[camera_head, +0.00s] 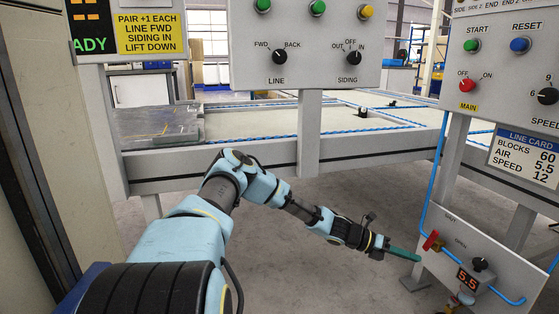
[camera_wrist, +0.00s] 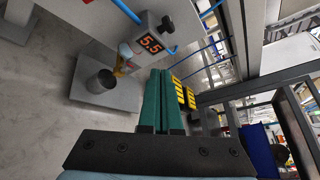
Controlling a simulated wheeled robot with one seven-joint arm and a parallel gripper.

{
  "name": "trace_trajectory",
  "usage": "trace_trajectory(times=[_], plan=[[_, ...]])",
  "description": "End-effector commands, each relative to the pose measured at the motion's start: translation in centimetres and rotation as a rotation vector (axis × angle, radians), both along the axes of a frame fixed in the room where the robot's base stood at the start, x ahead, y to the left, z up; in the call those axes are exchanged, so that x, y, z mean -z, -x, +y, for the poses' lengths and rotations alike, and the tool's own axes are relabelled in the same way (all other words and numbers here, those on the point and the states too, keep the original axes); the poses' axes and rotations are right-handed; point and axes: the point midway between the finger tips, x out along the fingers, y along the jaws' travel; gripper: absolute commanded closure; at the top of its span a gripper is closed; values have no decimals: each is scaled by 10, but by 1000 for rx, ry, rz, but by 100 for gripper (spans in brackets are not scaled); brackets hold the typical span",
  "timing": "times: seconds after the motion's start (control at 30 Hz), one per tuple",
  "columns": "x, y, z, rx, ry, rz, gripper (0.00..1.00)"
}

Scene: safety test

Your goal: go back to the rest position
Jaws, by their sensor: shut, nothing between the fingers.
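My arm reaches out to the right in the head view, low in front of the machine frame. My gripper (camera_head: 418,257) has green fingers and points toward the air panel (camera_head: 462,243) at lower right. In the wrist view my gripper (camera_wrist: 161,75) shows its two green fingers side by side, shut and empty. The air panel carries a red valve handle (camera_head: 431,240), a black knob (camera_head: 480,264) and a display (camera_head: 467,279) reading 5.5. The display also shows in the wrist view (camera_wrist: 150,43). I cannot tell the exact gap between fingertips and panel.
A control panel (camera_head: 305,70) with LINE and SIDING knobs hangs above the frame rail (camera_head: 350,150). A START and RESET panel (camera_head: 500,75) and a line card (camera_head: 525,155) are at right. A grey cabinet (camera_head: 40,150) stands close at left. Floor (camera_head: 310,260) below my arm is clear.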

Motion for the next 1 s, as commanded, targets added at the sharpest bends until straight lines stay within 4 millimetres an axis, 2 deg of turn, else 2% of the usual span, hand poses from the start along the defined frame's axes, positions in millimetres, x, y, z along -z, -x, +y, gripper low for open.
trace_trajectory(times=[0.03,0.2,0.27,0.47,0.77,0.9,1.0], plan=[[-6,9,11,77,-31,-123,100],[-12,30,62,329,-116,-491,100],[-15,34,82,422,-143,-610,100],[-33,38,162,734,-228,-961,100],[-91,40,291,1208,-329,-1350,100],[-126,48,348,1421,-361,-1477,100],[-150,58,383,1559,-371,-1544,100]])
